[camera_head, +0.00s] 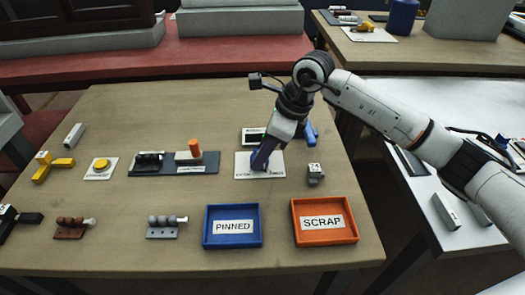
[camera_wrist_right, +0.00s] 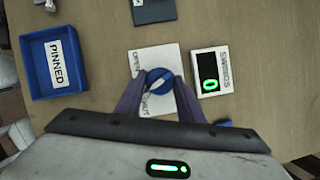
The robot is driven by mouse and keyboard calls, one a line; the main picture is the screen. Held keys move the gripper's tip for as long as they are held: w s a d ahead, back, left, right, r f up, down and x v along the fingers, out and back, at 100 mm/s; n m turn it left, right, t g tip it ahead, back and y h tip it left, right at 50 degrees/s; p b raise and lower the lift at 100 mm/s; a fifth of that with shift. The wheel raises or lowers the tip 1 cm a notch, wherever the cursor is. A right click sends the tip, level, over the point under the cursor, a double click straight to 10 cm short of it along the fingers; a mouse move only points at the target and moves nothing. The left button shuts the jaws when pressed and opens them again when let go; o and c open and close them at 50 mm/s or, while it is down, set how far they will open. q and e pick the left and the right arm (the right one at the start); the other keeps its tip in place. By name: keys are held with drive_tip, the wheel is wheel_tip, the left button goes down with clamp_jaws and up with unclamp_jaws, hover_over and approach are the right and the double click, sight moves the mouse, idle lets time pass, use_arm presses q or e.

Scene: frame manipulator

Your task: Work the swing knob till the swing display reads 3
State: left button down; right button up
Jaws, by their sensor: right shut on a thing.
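The swing knob is a round blue knob with a pale mark across its top. It sits on a white plate (camera_head: 244,172). In the right wrist view the knob (camera_wrist_right: 160,81) is between the two purple fingers of my right gripper (camera_wrist_right: 160,88), which is shut on it. In the head view my right gripper (camera_head: 262,160) reaches down onto the plate and hides most of the knob. The swing display (camera_wrist_right: 209,72), in a white frame labelled SWINGS beside the plate, shows a green 0. In the head view its digit is unreadable. My left gripper is not in view.
A blue PINNED tray (camera_head: 232,242) and an orange SCRAP tray (camera_head: 325,237) stand at the front. A small grey block (camera_head: 315,175) is right of the plate. A dark fixture with an orange peg (camera_head: 194,150) is left of it. A blue object (camera_head: 310,133) stands behind.

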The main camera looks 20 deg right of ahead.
drive_tip(key=m, duration=0.2)
drive_tip(key=m+t+h+b, duration=0.1)
drive_tip(key=m, duration=0.2)
drive_tip(key=shift+s+a+m+t, duration=0.1)
drive_tip(key=shift+a+m+t, duration=0.05)
drive_tip(key=shift+m+t, duration=0.15)
drive_tip(key=m+h+b, duration=0.1)
drive_tip(key=m, duration=0.1)
drive_tip(key=shift+a+m, duration=0.1)
drive_tip(key=shift+m, duration=0.2)
drive_tip(key=m+h+b, duration=0.1)
drive_tip(key=m, duration=0.2)
drive_tip(key=shift+a+t+h+b, duration=0.1)
drive_tip(key=shift+t+h+b, duration=0.2)
drive_tip(key=shift+h+b, duration=0.1)
drive_tip(key=shift+m+h+b, duration=0.4)
drive_tip(key=shift+m, duration=0.9)
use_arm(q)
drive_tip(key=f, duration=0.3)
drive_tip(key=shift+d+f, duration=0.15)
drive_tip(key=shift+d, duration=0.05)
use_arm(e)
drive_tip(key=shift+m, duration=0.4)
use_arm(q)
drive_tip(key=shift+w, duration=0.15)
use_arm(e)
drive_tip(key=o, duration=1.1)
drive_tip(key=shift+c, duration=0.2)
drive_tip(key=shift+s, duration=0.1)
